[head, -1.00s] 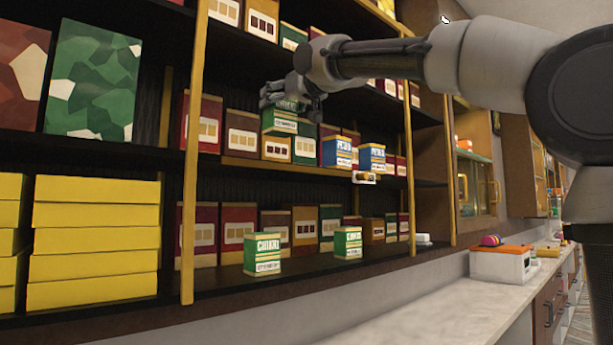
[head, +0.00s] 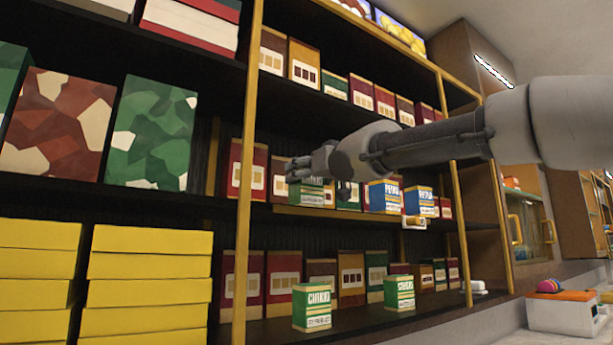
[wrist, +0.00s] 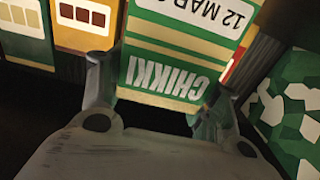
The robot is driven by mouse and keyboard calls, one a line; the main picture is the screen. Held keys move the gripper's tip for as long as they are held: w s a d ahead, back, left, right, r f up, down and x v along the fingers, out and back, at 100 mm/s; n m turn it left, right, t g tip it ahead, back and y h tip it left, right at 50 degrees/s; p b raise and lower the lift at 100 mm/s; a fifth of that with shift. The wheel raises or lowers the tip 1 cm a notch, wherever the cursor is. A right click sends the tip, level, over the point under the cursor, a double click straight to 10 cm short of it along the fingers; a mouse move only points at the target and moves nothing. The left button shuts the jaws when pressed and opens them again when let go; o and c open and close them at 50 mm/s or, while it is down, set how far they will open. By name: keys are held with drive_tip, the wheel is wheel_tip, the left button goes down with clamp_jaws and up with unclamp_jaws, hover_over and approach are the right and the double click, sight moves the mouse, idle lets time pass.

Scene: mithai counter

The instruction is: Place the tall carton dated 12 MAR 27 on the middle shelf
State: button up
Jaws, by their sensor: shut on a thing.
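My gripper (head: 318,180) is shut on a green-and-white CHIKKI carton (head: 312,195). In the wrist view the held carton (wrist: 165,70) appears upside down between the fingers, and "12 MAR" shows on its white label; the rest of the date is cut off. In the head view the carton is upright at the middle shelf (head: 340,214), left of two blue-and-white cartons (head: 384,196). Its base is close to the shelf edge; I cannot tell whether it touches. Two similar green CHIKKI cartons (head: 312,307) (head: 399,292) stand on the lower shelf.
Dark red and brown boxes (head: 247,168) line the back of the middle shelf. A yellow upright post (head: 246,190) stands left of the gripper. Yellow boxes (head: 145,290) are stacked lower left.

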drive_tip(key=shift+f, duration=0.15)
drive_tip(key=o, duration=1.2)
drive_tip(key=v, duration=1.2)
